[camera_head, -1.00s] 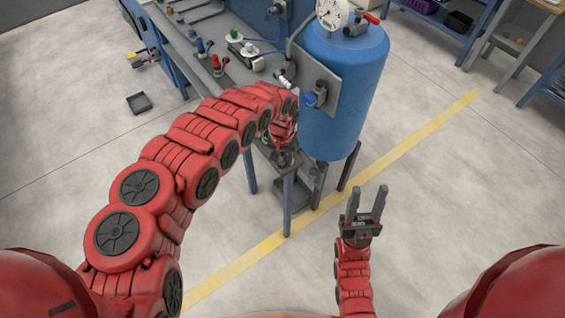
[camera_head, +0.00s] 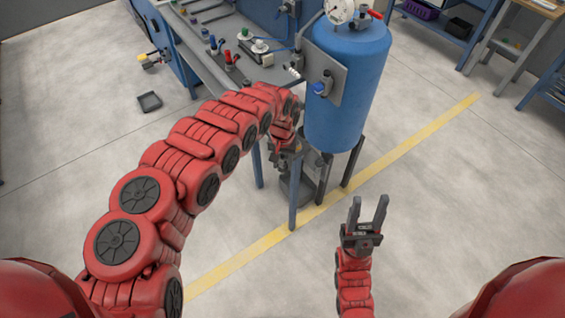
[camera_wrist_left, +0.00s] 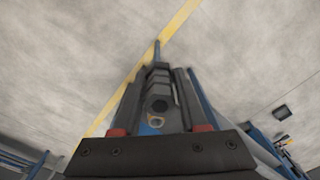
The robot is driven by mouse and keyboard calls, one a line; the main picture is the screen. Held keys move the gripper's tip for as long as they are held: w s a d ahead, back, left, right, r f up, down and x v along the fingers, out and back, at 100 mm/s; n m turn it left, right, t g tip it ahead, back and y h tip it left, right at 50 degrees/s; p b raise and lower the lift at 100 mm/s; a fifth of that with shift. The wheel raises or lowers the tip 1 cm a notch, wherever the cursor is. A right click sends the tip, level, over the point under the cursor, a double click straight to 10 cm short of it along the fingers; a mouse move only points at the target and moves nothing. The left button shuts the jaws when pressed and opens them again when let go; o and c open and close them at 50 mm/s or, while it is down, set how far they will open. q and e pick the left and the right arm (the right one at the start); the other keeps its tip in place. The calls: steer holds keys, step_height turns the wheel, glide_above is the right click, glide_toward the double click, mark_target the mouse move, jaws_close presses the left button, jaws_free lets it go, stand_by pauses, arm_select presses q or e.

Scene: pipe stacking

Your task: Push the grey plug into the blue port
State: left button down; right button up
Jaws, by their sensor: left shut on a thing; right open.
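The blue port (camera_head: 319,88) sticks out from a grey plate on the front of the blue tank (camera_head: 349,110). My left gripper (camera_head: 286,148) is low beside the tank, below the port and apart from it, partly hidden by my own arm. In the left wrist view its fingers (camera_wrist_left: 160,92) are shut on a dark grey stepped piece, which looks like the grey plug (camera_wrist_left: 158,88). I cannot make out the plug in the head view. My right gripper (camera_head: 368,215) is open and empty above the floor, in front of the tank.
A workbench (camera_head: 215,68) with several coloured fittings stands left of the tank. Table and tank legs (camera_head: 295,195) rise near my left gripper. A small tray (camera_head: 149,101) lies on the floor at left.

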mark_target(283, 156)
arm_select(q)
steer(key=shift+w+r+p, duration=0.1)
steer(key=shift+r+p, duration=0.4)
steer(key=shift+r, duration=0.45)
steer(key=shift+r+p, duration=1.7)
steer(key=shift+r, duration=0.95)
steer(key=shift+f, duration=0.1)
steer(key=shift+w+d+f+m+b, duration=0.1)
steer(key=shift+d+f+m+b, duration=0.25)
steer(key=shift+f, duration=0.3)
steer(key=shift+w+d+f+m+b, duration=0.15)
steer(key=shift+d+f+b, duration=0.15)
steer(key=shift+d+f, duration=0.25)
steer(key=shift+m, duration=0.9)
steer(key=shift+w+d+f+b, duration=0.15)
steer(key=shift+d+f+b, duration=0.15)
steer(key=shift+f, duration=0.4)
steer(key=shift+w+d+f+b, duration=0.15)
steer(key=shift+f+b, duration=0.25)
steer(key=shift+f, duration=0.35)
steer(key=shift+w+d+f+b, duration=0.15)
steer(key=shift+d+f+b, duration=0.15)
steer(key=shift+f, duration=0.4)
steer(key=shift+s+f, duration=0.1)
steer(key=shift+f, duration=0.2)
